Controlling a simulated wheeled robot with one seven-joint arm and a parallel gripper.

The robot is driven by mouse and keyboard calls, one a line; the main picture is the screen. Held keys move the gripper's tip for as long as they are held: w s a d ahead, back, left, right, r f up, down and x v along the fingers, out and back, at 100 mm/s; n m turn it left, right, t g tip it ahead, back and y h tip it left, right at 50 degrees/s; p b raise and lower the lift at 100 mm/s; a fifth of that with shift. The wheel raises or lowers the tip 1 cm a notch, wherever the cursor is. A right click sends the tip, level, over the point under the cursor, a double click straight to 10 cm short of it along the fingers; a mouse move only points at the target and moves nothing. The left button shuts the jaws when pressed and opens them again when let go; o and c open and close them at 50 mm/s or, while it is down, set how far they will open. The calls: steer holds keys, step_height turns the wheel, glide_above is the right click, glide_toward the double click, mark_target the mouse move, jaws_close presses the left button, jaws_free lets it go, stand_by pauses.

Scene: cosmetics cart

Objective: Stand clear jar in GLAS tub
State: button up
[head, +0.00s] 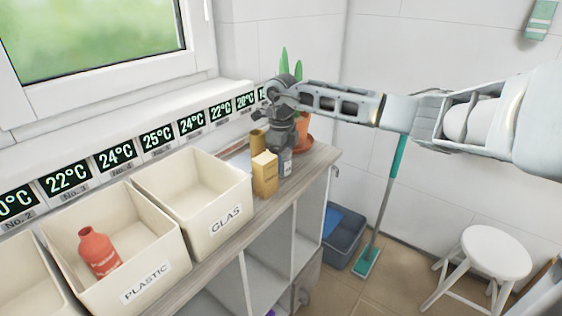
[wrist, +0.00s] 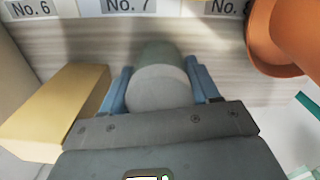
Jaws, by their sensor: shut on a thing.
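The clear jar (wrist: 158,90) shows in the wrist view as a pale grey round top between my gripper's blue fingers. My gripper (wrist: 157,80) is shut on the jar from above. In the head view my gripper (head: 284,150) is over the right end of the shelf top, and a small part of the jar (head: 287,168) shows below it. I cannot tell whether the jar touches the shelf. The GLAS tub (head: 224,219) stands to the left of my gripper, and its visible inside is empty.
A tan box (head: 265,174) stands just left of my gripper, with a brownish cylinder (head: 257,139) behind it. A terracotta pot (wrist: 285,40) is close on the right. The PLASTIC tub (head: 146,284) holds a red bottle (head: 97,252). The wall with temperature displays is behind.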

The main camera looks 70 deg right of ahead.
mark_target(286, 150)
steer(key=shift+r, duration=0.45)
steer(key=r, duration=0.1)
steer(key=r+b, duration=0.1)
steer(key=s+r, duration=0.1)
steer(key=shift+d+r, duration=0.35)
steer(key=shift+d, duration=0.05)
steer(key=s+d+r+b, duration=0.2)
steer(key=s+d+r, duration=0.3)
steer(key=s, duration=0.4)
steer(key=shift+s+r, duration=0.2)
steer(key=shift+r, duration=0.5)
